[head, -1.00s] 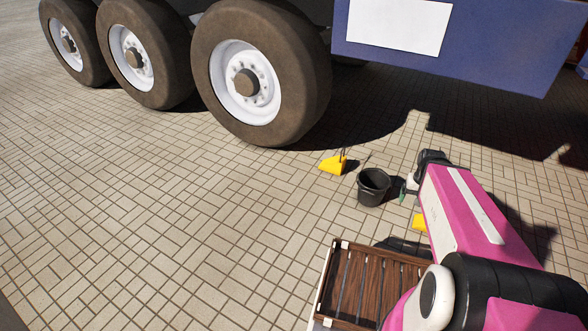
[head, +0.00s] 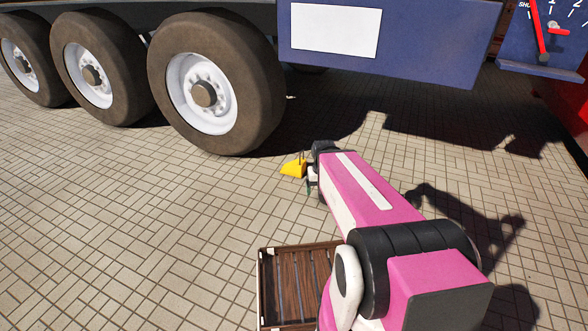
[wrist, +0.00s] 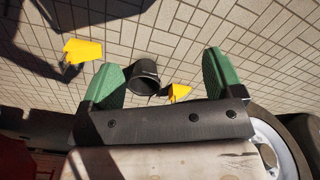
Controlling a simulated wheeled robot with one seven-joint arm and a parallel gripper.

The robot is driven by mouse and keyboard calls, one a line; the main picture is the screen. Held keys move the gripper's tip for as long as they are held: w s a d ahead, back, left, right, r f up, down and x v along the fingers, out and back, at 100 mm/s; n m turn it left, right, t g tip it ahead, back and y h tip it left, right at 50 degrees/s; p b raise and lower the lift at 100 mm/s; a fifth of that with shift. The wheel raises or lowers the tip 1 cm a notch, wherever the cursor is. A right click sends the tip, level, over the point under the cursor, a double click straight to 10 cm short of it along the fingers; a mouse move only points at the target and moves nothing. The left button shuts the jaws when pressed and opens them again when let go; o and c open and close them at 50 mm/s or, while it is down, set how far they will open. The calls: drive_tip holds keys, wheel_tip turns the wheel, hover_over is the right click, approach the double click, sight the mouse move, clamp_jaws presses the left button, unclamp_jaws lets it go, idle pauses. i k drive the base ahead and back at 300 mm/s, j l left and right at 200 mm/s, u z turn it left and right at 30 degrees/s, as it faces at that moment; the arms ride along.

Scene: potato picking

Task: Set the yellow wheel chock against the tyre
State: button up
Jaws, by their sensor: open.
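A yellow wheel chock (head: 293,167) with a thin upright handle lies on the paving, apart from the nearest tyre (head: 262,80), to its lower right. In the wrist view a yellow chock (wrist: 179,92) shows between the green fingers, partly hidden, beside the bucket. A second yellow chock (wrist: 82,50) lies to the left, outside the fingers; my arm hides it in the head view. My gripper (wrist: 162,62) is open and empty, its green fingers wide apart. In the head view my gripper (head: 310,184) appears just right of the visible chock. The tyre (wrist: 293,150) is at the wrist view's lower right.
A black bucket (wrist: 144,78) stands between the two chocks. A slatted wooden crate (head: 262,285) is at the lower middle of the head view. The blue trailer body (head: 430,45) overhangs the back. Open paving lies to the left.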

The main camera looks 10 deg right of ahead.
sight(296, 168)
drive_tip(key=i+j, duration=0.15)
drive_tip(key=i, duration=0.35)
drive_tip(key=i+j+z, duration=0.15)
drive_tip(key=i, duration=0.3)
drive_tip(key=i+j, duration=0.15)
drive_tip(key=i, duration=0.35)
drive_tip(key=l+z, duration=0.05)
